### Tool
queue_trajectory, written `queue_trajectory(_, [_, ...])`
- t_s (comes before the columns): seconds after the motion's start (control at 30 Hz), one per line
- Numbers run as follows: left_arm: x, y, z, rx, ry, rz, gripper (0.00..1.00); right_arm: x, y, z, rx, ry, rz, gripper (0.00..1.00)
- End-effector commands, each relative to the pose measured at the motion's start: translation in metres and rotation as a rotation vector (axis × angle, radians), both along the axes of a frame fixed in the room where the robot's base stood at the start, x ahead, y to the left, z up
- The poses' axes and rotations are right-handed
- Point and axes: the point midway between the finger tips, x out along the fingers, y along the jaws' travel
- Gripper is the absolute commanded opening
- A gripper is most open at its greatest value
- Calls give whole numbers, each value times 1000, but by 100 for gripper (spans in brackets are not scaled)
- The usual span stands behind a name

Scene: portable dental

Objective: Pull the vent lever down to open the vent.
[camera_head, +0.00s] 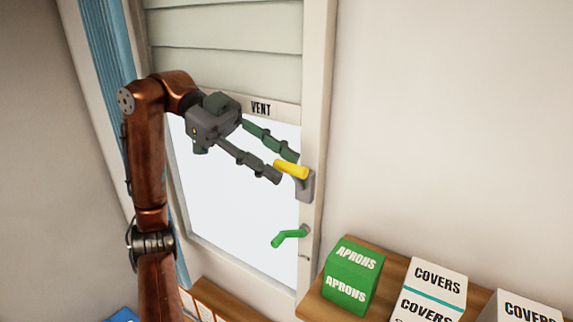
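The vent lever (292,170) is a yellow handle on a grey mount at the right side of the window frame. It sticks out to the left, close to level. My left gripper (284,165) comes in from the left with its two dark fingers spread. The lever's free end shows between the fingertips; I cannot tell whether they touch it. A green handle (289,236) sits lower on the same frame. The vent (225,65) has pale slats above a bright window pane and a "VENT" label (261,108). My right gripper is not in view.
A wooden shelf (316,302) at the lower right holds a green "APRONS" box (349,289) and white "COVERS" boxes (438,281). A blue curtain (104,50) hangs left of the window. The wall at upper right is bare.

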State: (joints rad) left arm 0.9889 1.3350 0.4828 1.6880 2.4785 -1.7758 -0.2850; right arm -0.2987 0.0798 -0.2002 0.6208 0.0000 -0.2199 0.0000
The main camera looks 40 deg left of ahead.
Motion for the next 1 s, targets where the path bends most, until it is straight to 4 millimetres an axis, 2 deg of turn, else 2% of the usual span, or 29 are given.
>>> queue_trajectory(0.2, [4, -20, -7, 1, 0, 1, 32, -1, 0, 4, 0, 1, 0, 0])
queue_trajectory(0.53, [4, -22, -8, -1, -1, 2, 31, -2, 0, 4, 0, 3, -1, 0])
queue_trajectory(1.0, [4, -22, -8, -1, -1, 2, 0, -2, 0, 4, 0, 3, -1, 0])
